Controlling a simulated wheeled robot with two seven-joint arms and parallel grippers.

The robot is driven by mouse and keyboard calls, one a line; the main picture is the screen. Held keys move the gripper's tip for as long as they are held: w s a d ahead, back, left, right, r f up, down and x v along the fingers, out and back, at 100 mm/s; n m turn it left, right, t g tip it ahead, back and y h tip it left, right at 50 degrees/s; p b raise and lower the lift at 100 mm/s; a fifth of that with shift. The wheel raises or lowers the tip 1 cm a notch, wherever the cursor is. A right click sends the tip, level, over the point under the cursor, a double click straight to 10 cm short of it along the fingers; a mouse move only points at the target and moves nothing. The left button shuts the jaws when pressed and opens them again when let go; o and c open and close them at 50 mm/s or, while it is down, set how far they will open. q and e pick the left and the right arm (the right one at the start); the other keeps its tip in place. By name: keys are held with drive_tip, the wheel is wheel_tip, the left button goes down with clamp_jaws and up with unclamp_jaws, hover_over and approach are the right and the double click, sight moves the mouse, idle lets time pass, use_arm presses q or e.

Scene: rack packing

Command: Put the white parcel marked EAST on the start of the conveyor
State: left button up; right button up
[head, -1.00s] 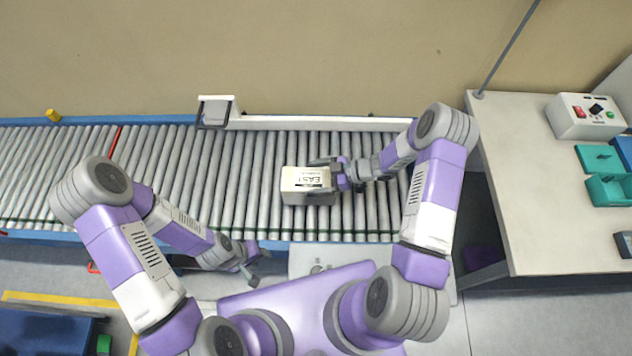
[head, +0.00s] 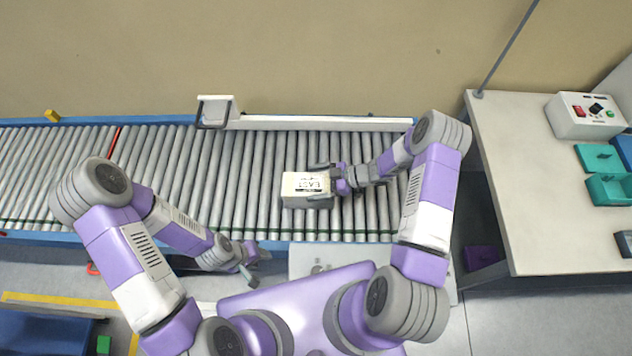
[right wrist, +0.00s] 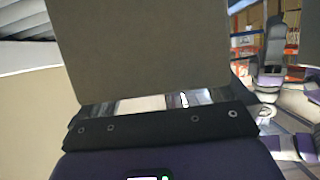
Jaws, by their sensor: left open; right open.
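The white parcel (head: 300,187) lies on the rollers of the conveyor (head: 238,170), near the conveyor's right end. Dark lettering shows on its top, small and hard to read now. My right gripper (head: 322,180) is at the parcel's right end, open, with its fingers beside or over that end; I cannot tell whether they touch it. In the right wrist view a broad grey-brown flat surface (right wrist: 142,50) fills the upper middle; I cannot tell if it is the parcel. My left gripper (head: 252,262) is open and empty, low at the conveyor's near edge.
A pale rail (head: 320,123) runs along the conveyor's far side, with a grey bracket (head: 214,112) at its left end. A table (head: 520,180) stands right, with a control box (head: 585,115) and teal trays (head: 610,188). Rollers left of the parcel are clear.

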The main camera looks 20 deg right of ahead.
drive_tip(key=p+v, duration=0.1)
drive_tip(key=v, duration=1.1)
drive_tip(key=shift+r, duration=0.1)
